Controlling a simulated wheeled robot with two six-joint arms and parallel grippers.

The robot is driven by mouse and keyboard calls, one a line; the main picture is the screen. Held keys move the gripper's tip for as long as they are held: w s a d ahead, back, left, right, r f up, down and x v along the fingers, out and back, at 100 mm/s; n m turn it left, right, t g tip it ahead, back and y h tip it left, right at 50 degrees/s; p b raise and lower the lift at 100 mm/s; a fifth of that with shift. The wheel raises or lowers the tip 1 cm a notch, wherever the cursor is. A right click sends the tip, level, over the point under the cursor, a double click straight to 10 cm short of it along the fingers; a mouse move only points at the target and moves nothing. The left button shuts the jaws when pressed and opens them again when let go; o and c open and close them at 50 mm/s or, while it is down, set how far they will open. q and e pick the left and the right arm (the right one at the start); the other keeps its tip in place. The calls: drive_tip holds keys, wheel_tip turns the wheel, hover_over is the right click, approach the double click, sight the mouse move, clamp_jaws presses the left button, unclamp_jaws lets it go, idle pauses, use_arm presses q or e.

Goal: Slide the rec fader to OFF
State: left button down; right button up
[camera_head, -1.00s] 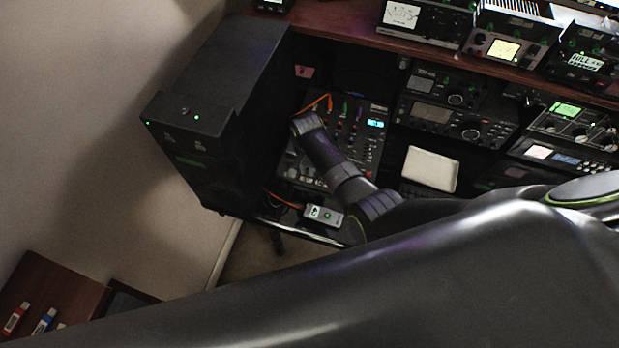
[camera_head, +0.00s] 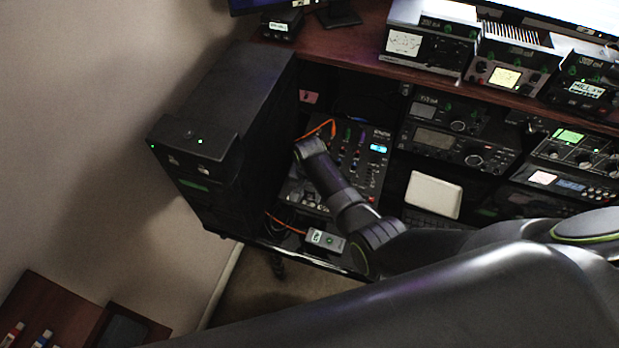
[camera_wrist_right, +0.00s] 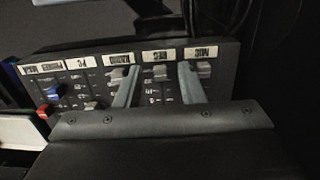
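The mixer panel (camera_head: 362,165) lies in the rack bay in the head view, partly covered by my right arm. In the right wrist view its fader labels appear upside down, and the REC label (camera_wrist_right: 155,57) sits near the middle. The rec fader's grey cap (camera_wrist_right: 157,73) is just in front of that label. My right gripper (camera_wrist_right: 157,84) is open, with one grey finger on each side of the rec fader. I cannot tell whether either finger touches the cap. In the head view the right gripper (camera_head: 303,147) is over the mixer's left side, its fingertips hidden. My left gripper is not in view.
Radio (camera_wrist_right: 123,72) and mic (camera_wrist_right: 203,68) fader caps flank the fingers closely. A blue cap (camera_wrist_right: 53,92) and a red cap (camera_wrist_right: 42,111) are farther left. A black cabinet (camera_head: 225,120) stands left of the mixer. An orange cable (camera_head: 330,125) crosses its back edge.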

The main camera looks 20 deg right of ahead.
sight(310, 198)
wheel_tip(310, 198, up, 17)
drive_tip(key=shift+b, duration=0.45)
drive_tip(key=shift+f, duration=0.1)
idle(0.4)
